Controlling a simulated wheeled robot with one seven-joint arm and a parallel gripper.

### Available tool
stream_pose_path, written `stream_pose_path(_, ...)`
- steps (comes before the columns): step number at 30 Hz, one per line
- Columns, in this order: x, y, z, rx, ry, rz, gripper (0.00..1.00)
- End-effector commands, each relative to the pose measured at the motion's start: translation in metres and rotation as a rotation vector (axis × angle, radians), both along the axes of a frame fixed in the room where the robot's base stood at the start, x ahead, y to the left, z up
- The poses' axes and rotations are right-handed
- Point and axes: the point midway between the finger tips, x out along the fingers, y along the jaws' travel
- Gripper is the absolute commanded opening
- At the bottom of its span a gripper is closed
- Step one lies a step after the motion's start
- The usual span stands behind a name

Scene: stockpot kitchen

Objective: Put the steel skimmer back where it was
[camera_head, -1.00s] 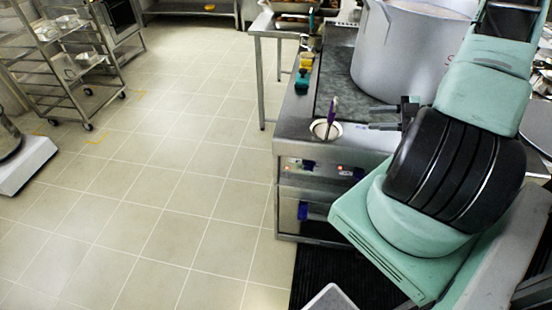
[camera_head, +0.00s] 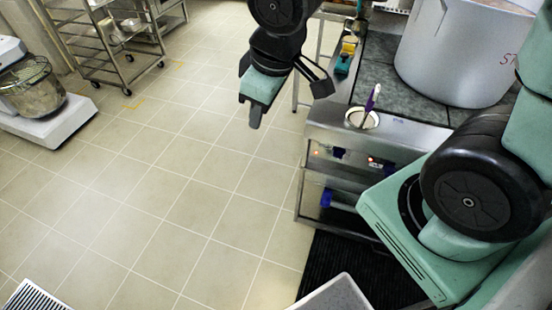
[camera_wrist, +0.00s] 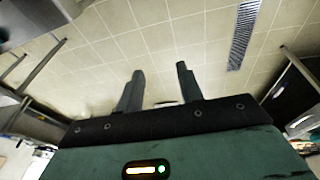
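A tool with a purple handle (camera_head: 372,98) leans a little to the right in a small round pale holder (camera_head: 362,118) near the front edge of the steel counter. Its lower end is hidden inside, so I cannot tell whether it is the steel skimmer. No other skimmer is plain to see. My gripper (camera_head: 255,118) hangs over the floor left of the counter, clear of the holder. In the wrist view its two fingers (camera_wrist: 159,75) stand apart with nothing held between them, and the tiled floor shows beyond.
A large steel stockpot (camera_head: 466,50) stands on the dark cooktop (camera_head: 386,70). Small coloured containers (camera_head: 345,56) line the counter's left side. A wheeled rack (camera_head: 100,45) and a mixer (camera_head: 35,95) are at far left. The tiled floor (camera_head: 170,190) between is open.

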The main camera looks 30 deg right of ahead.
Motion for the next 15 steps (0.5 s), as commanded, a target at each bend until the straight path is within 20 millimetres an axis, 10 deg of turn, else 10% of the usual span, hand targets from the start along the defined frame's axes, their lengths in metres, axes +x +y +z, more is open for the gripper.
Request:
stream_pose_path(6, -0.11, 0.043, 0.013, -0.015, 0.208, 0.019, 0.37)
stream_pose_path(15, -0.134, 0.048, 0.015, -0.022, 0.262, 0.017, 0.37)
